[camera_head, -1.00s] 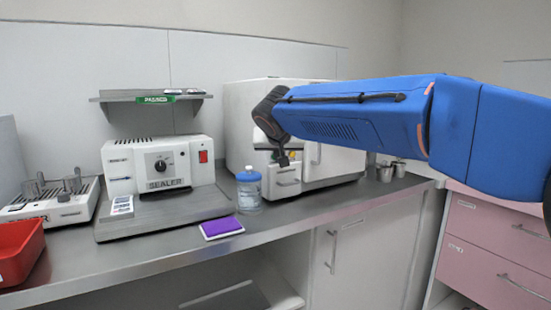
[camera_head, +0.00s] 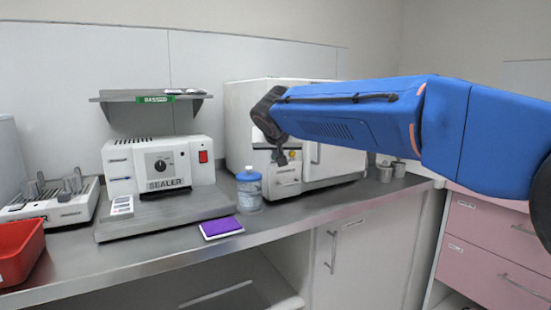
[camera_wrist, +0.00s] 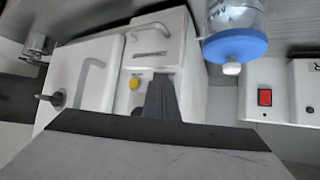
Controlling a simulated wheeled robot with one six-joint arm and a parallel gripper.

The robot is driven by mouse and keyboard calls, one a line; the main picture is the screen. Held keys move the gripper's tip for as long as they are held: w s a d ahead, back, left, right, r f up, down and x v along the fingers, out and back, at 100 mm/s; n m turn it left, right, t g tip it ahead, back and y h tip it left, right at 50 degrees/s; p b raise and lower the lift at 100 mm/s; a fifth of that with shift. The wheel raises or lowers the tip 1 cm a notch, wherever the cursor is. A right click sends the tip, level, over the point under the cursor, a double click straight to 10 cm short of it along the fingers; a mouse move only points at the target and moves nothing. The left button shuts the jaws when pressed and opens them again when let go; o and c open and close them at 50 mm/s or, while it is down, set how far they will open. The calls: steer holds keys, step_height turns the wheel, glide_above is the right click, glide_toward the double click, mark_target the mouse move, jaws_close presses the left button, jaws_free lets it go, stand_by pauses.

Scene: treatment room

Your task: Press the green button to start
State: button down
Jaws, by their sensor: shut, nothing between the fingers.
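The white machine (camera_head: 248,100) with a door and a side panel stands at the back of the counter. In the wrist view its panel (camera_wrist: 155,50) carries a yellow button (camera_wrist: 135,83) and a handle. The yellow button also shows in the head view (camera_head: 292,155). I see no green button in the current frames; my gripper covers part of the panel. My gripper (camera_wrist: 163,80) is shut and empty, in front of the panel, just right of the yellow button in the wrist view. In the head view my gripper (camera_head: 281,160) is left of that button. I cannot tell whether it touches the panel.
A blue-capped bottle (camera_head: 249,190) stands close to the panel's left. Left of it is a sealer (camera_head: 183,165) with a red switch. A purple pad (camera_head: 221,227) lies at the counter's front. A red bin (camera_head: 20,250) and metal cups (camera_head: 385,172) stand farther off.

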stand_by(0.3)
steer(key=shift+s+d, duration=0.45)
steer(key=shift+s, duration=0.25)
steer(key=s+d, duration=0.1)
steer(key=s, duration=0.1)
steer(key=s+d, duration=0.1)
steer(key=s, duration=0.1)
steer(key=shift+d, duration=0.4)
stand_by(0.5)
